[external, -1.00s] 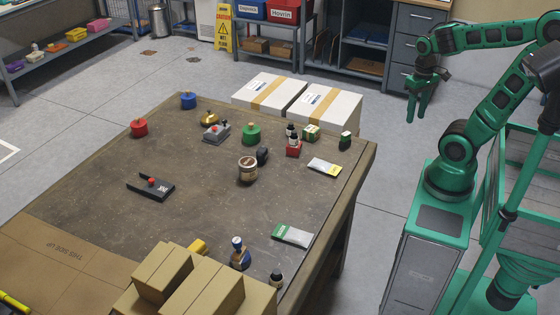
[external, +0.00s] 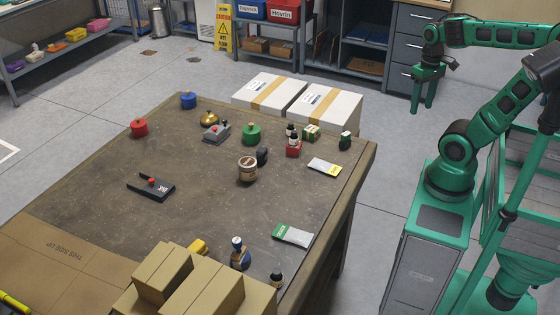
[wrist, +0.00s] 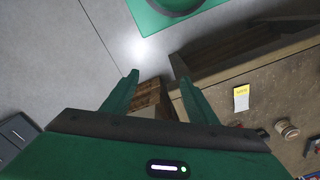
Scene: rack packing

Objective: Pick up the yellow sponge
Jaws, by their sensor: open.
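A small yellow block (external: 198,246), which looks like the yellow sponge, lies on the near part of the brown table, partly hidden behind cardboard boxes. I cannot make out its full shape. It is not recognisable in the wrist view. My gripper (external: 423,108) is raised over the floor to the right of the table, far from the yellow block. In the wrist view my gripper (wrist: 156,72) has its two green fingers spread, with nothing between them.
Cardboard boxes (external: 160,277) crowd the table's near edge. A blue-capped bottle (external: 240,254) stands just right of the yellow block. A jar (external: 247,169), a red bottle (external: 293,147) and other small items stand farther back. White boxes (external: 327,108) are behind the table. The table's centre is mostly clear.

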